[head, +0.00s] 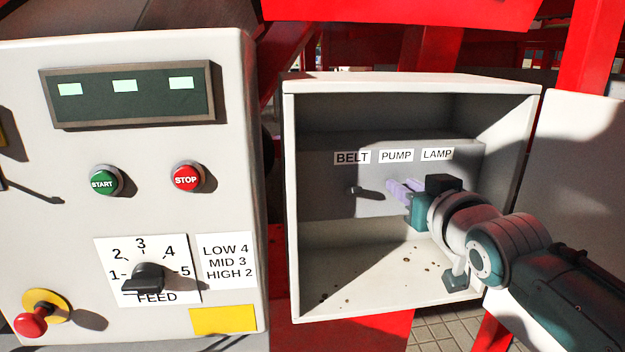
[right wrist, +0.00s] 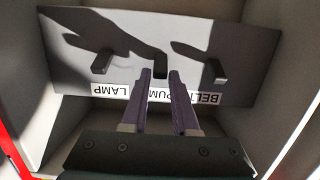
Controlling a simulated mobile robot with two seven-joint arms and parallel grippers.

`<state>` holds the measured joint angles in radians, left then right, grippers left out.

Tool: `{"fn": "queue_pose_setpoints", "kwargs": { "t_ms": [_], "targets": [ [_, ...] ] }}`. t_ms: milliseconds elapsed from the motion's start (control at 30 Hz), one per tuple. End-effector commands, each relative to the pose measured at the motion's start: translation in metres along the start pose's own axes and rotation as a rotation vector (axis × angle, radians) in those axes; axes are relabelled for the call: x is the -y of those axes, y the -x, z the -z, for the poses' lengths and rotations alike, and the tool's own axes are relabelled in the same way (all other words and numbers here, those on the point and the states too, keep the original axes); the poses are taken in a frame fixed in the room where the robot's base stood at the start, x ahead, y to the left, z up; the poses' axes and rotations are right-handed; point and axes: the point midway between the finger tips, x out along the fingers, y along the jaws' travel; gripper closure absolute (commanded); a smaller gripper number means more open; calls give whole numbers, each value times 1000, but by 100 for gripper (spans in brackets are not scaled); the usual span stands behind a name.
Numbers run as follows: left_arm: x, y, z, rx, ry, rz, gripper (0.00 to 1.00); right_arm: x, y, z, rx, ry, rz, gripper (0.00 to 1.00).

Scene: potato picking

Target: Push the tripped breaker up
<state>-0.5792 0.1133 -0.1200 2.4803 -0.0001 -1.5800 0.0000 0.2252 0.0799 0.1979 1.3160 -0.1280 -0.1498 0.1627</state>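The open grey breaker box (head: 388,84) has a panel labelled BELT, PUMP and LAMP. The dark BELT lever (head: 368,193) shows in the head view; my gripper hides the others. My right gripper (head: 398,187) has pale purple fingers in front of the panel, below the PUMP label. In the right wrist view the picture is upside down. I cannot tell which is tripped. My left gripper is not visible.
A control panel (head: 75,215) on the left has START (head: 104,180) and STOP (head: 187,177) buttons, a FEED dial (head: 143,277) and a red knob (head: 30,322). The box walls close in around my right gripper. The box door (head: 580,150) stands open at right.

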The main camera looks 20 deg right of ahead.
Motion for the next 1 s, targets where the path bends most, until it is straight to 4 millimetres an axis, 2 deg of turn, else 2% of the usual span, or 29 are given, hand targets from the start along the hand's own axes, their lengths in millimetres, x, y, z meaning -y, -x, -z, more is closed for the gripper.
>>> {"fn": "queue_pose_setpoints", "kwargs": {
  "t_ms": [33, 200, 533, 667, 1000],
  "targets": [
    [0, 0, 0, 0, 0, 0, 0, 0, 0, 0, 0, 0, 0, 65],
    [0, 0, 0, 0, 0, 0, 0, 0, 0, 0, -1, 0, 0, 48],
    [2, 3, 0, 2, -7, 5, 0, 0, 5, 0, 1, 0, 0, 48],
    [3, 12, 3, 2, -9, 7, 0, 0, 22, 2, 2, 0, 0, 48],
    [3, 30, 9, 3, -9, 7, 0, 0, 83, 1, 2, 0, -1, 48]
  ]
}}
